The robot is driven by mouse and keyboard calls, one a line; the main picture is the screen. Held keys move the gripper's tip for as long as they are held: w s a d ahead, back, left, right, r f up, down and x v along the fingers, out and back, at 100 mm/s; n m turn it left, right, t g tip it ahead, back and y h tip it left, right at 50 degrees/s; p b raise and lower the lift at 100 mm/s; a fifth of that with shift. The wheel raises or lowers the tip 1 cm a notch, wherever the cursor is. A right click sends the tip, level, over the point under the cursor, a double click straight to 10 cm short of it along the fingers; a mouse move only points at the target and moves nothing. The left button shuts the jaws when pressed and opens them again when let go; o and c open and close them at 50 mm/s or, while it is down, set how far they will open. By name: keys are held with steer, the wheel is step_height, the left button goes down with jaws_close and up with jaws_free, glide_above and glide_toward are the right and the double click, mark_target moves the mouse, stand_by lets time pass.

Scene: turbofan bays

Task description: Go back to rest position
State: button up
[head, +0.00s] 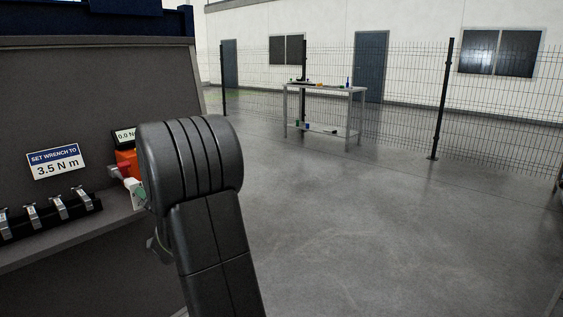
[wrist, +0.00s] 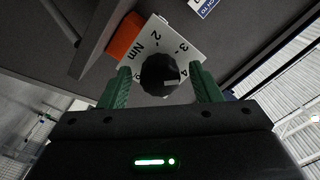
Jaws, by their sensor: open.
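My gripper (wrist: 160,82) is open in the wrist view, with one green finger on each side of a black dial knob (wrist: 158,76). A gap shows between each finger and the knob, and nothing is held. The knob sits on a white plate (wrist: 188,44) marked Nm with 2, 3 and 4; its light pointer mark lies on the side near the 4. In the head view my dark arm reaches up in front of the bench and hides most of the gripper.
An orange device (head: 126,160) with a small display stands on the grey bench (head: 80,95), beside a sign (head: 55,162) reading 3.5 N m. Several clips (head: 57,208) line a black rail. A table (head: 325,90) stands by the fence. The floor (head: 390,220) at right is clear.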

steer(key=n+b, duration=0.3)
steer(key=n, duration=0.6)
steer(key=shift+b, duration=0.3)
stand_by(0.3)
